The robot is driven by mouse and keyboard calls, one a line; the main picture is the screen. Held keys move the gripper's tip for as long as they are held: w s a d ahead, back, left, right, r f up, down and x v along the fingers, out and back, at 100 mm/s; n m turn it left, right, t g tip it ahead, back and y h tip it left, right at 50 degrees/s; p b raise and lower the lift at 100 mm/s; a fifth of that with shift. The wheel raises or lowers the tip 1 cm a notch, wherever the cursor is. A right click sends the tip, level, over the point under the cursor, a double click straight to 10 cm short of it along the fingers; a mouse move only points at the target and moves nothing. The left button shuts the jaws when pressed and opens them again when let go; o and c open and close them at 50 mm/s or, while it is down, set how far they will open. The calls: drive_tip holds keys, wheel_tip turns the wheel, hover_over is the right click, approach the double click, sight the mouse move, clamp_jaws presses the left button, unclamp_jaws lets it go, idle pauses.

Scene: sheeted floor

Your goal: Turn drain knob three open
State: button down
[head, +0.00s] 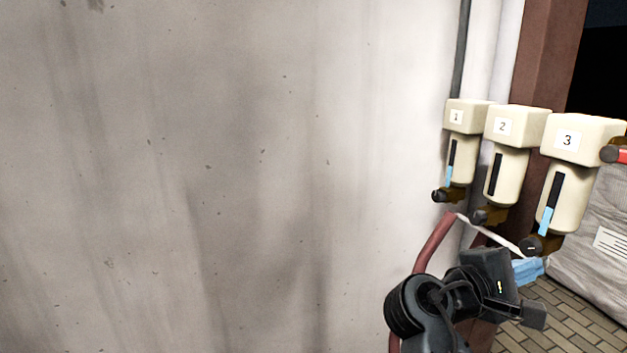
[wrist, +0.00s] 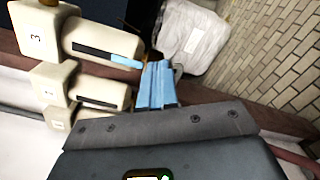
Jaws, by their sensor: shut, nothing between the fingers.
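Three cream filter housings hang in a row at the right of the head view, labelled 1 (head: 461,115), 2 (head: 504,126) and 3 (head: 581,140). Housing 3 also shows at the upper left of the wrist view (wrist: 38,38). Each has a dark drain knob at its bottom; drain knob three (head: 531,246) is a round black knob with a small light mark. My gripper (head: 533,268) has light-blue fingers, shut and empty, just below knob three. In the wrist view the fingers (wrist: 158,85) lie close to the bottom of housing 3. The knob is not clear there, and I cannot tell whether they touch it.
A large stained wall (head: 220,170) fills the left and middle. A red-brown post (head: 550,55) stands behind the housings. A red-handled valve (head: 618,155) is at the right edge. A wrapped white bundle (head: 600,235) sits on the brick-patterned floor (head: 565,320). A red hose (head: 432,245) runs beside my arm.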

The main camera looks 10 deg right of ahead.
drive_tip(key=shift+s+a, duration=0.1)
drive_tip(key=shift+a, duration=0.95)
